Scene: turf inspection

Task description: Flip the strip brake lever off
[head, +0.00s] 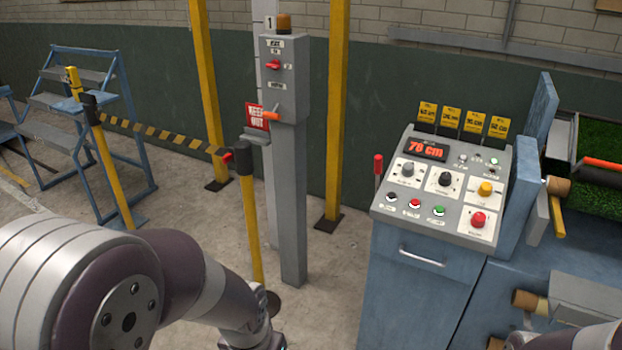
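No readable label marks the strip brake lever. An upright lever with a red grip (378,166) stands at the left side of the control console (437,235). I cannot tell which one is the strip brake lever. My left arm crosses the lower left, and its wrist end runs off the bottom edge, well below both handles. A sliver of my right arm shows at the bottom right corner. Neither gripper's fingers are in view.
The console has knobs, coloured buttons and a display (427,148) reading 76 cm. A striped barrier (160,133) spans yellow posts left of the grey post. Blue steps (85,75) stand behind it. Green turf (600,140) lies in a blue machine at right. Floor shows between post and console.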

